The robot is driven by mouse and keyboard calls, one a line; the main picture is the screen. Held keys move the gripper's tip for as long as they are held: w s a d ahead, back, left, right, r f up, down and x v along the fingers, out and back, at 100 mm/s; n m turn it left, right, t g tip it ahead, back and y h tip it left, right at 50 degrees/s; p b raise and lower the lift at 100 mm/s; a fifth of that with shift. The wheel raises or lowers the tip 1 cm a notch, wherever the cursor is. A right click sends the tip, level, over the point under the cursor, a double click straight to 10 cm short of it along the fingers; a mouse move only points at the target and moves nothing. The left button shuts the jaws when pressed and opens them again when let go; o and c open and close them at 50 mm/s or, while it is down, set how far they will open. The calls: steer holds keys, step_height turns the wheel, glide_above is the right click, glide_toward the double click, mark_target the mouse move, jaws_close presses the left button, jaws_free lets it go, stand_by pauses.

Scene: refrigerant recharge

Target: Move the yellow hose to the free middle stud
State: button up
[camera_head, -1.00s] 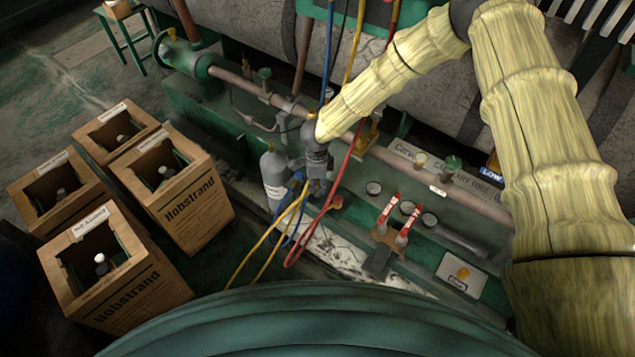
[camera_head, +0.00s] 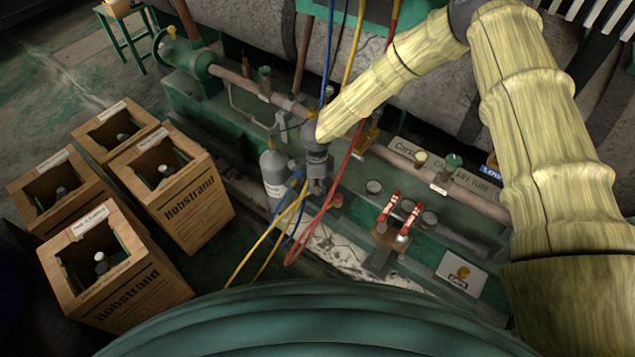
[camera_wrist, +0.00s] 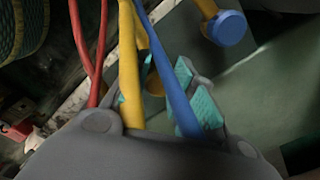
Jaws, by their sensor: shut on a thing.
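The yellow hose (camera_head: 259,240) loops down from my gripper (camera_head: 317,187), which is low beside the green machine base. It also shows in the wrist view (camera_wrist: 130,70), passing close in front of my gripper (camera_wrist: 168,88). The jaws are shut with a yellow piece between the teal finger pads, seemingly the hose's end; the blue hose (camera_wrist: 163,55) crosses in front and hides part of the grip. Round dark fittings, one at the left (camera_head: 373,187), sit on the green base near two red-handled valves (camera_head: 390,206). I cannot tell which is the middle stud.
The red hose (camera_head: 325,217) hangs beside the gripper. A grey cylinder (camera_head: 273,172) stands just left of it. A blue-capped fitting (camera_wrist: 227,28) shows in the wrist view. Several open cardboard boxes, one in front (camera_head: 140,290), stand on the floor at the left.

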steer(key=shift+f, duration=0.4)
steer(key=o, duration=1.1)
steer(key=shift+r, duration=0.1)
step_height(320, 180, up, 12)
steer(key=shift+s+f, duration=0.1)
steer(key=shift+a, duration=0.1)
